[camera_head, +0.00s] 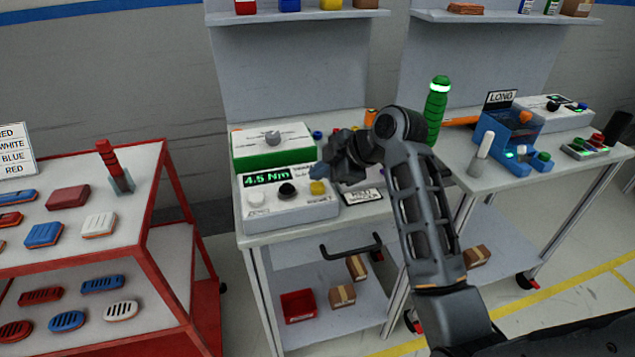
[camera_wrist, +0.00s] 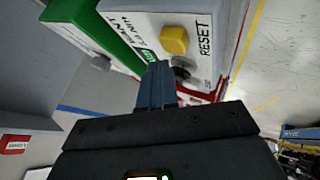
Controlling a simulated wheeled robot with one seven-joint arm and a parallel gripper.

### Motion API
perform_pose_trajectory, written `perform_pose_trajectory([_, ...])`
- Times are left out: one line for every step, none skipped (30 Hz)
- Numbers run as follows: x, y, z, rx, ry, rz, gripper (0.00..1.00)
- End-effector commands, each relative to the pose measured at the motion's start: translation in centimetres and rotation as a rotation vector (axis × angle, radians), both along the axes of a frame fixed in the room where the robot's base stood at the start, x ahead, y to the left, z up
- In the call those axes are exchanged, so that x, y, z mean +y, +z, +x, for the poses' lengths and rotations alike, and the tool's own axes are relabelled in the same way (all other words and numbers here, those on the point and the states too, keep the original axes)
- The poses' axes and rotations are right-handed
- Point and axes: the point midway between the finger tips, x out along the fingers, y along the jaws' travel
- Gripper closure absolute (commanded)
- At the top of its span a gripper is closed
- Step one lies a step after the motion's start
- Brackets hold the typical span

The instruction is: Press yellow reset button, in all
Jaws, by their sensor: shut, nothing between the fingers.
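The yellow reset button (camera_head: 318,187) sits at the right end of the top of a white control box (camera_head: 290,211) whose display reads "4.5 Nm". In the wrist view the yellow button (camera_wrist: 174,40) shows beside the word RESET. My gripper (camera_head: 319,171) is just behind and above the yellow button in the head view. Its blue-grey fingers (camera_wrist: 158,68) are shut and empty, with their tips close to the button. A gap shows between tips and button in the wrist view, so they look apart.
A black button (camera_head: 287,190) and a white button (camera_head: 256,198) share the box. A green-and-white box with a knob (camera_head: 272,138) stands behind. A label plate (camera_head: 362,197) lies to the right. A red rack (camera_head: 150,195) stands left; a blue fixture (camera_head: 510,140) stands right.

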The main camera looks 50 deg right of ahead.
Motion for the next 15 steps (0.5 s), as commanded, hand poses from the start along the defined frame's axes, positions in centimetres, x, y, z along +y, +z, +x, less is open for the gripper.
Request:
perform_pose_trajectory([0.0, 0.0, 0.0, 0.0, 0.0, 0.0, 1.0])
perform_pose_trajectory([0.0, 0.0, 0.0, 0.0, 0.0, 0.0, 1.0])
perform_pose_trajectory([0.0, 0.0, 0.0, 0.0, 0.0, 0.0, 1.0])
perform_pose_trajectory([0.0, 0.0, 0.0, 0.0, 0.0, 0.0, 1.0])
perform_pose_trajectory([0.0, 0.0, 0.0, 0.0, 0.0, 0.0, 1.0])
perform_pose_trajectory([0.0, 0.1, 0.0, -0.001, -0.001, 0.0, 1.0])
perform_pose_trajectory([0.0, 0.2, 0.0, -0.001, -0.001, 0.0, 1.0])
perform_pose_trajectory([0.0, 0.4, 0.0, -0.001, -0.001, 0.0, 1.0])
perform_pose_trajectory([0.0, 0.6, 0.0, -0.001, -0.001, 0.0, 1.0])
perform_pose_trajectory([0.0, 0.9, 0.0, -0.001, -0.001, 0.0, 1.0])
perform_pose_trajectory([0.0, 1.1, 0.0, -0.001, -0.001, 0.0, 1.0])
perform_pose_trajectory([0.0, 1.5, 0.0, -0.001, -0.001, 0.0, 1.0])
perform_pose_trajectory([0.0, 1.8, 0.0, -0.001, 0.0, -0.001, 1.0])
perform_pose_trajectory([0.0, 2.1, 0.0, 0.0, 0.001, -0.001, 1.0])
perform_pose_trajectory([0.0, 2.5, 0.0, 0.0, 0.001, -0.001, 1.0])
